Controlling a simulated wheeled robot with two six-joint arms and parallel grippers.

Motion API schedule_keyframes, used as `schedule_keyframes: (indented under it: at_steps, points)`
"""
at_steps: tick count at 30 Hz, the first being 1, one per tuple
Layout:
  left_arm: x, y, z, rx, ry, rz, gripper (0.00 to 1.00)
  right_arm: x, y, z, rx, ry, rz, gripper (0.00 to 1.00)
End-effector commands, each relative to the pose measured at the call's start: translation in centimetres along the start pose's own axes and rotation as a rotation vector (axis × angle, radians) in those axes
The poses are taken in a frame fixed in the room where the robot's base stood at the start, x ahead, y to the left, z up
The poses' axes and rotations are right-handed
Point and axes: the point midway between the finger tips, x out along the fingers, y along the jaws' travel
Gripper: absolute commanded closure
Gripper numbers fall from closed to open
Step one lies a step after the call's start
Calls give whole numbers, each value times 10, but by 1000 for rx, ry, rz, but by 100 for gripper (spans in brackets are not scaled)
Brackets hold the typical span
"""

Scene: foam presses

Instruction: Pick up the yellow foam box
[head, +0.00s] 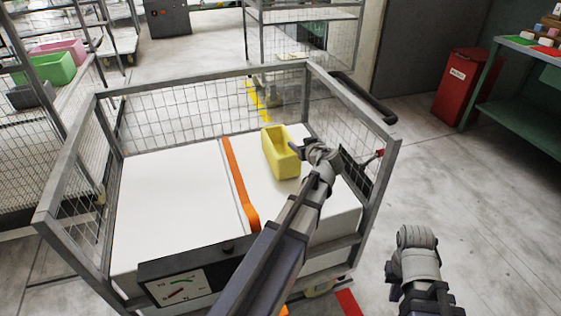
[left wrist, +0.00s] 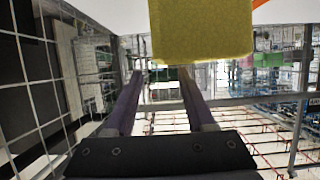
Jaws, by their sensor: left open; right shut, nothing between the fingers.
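The yellow foam box (head: 281,158) is open-topped and stands on the right white block inside the wire cage cart. In the left wrist view, the yellow box (left wrist: 203,30) fills the top middle, its lower edge near the fingertips. My left gripper (head: 301,151) is at the box's right side, and my arm hides part of the block in front. In the left wrist view, its two fingers (left wrist: 161,72) are apart with nothing between them. I cannot tell whether they touch the box. My right gripper (head: 425,296) is low at the bottom right, outside the cart, empty; its fingertips are hard to make out.
The cart's metal frame (head: 205,78) and mesh surround the white blocks (head: 170,195). An orange strap (head: 238,180) runs left of the box. A black dial panel (head: 180,283) is at the front. A red bin (head: 462,88) and green table (head: 520,122) stand right.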

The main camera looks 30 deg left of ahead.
Motion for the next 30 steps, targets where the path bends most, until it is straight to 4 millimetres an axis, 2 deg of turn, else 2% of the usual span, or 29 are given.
schedule_keyframes:
  at_steps: [5,12,19,27,30]
  points:
    - [4,0,0,-1,1,-1,45,2,0,0,0,0,0,100]
    - [27,0,0,0,1,-1,45,11,-1,-1,0,0,0,100]
    - [34,-1,1,0,0,-1,45,14,-1,-1,0,0,0,100]
    - [72,-3,2,0,0,-2,45,29,-3,-2,0,0,0,100]
    - [79,-3,1,0,0,-2,45,31,-3,-2,0,0,0,100]
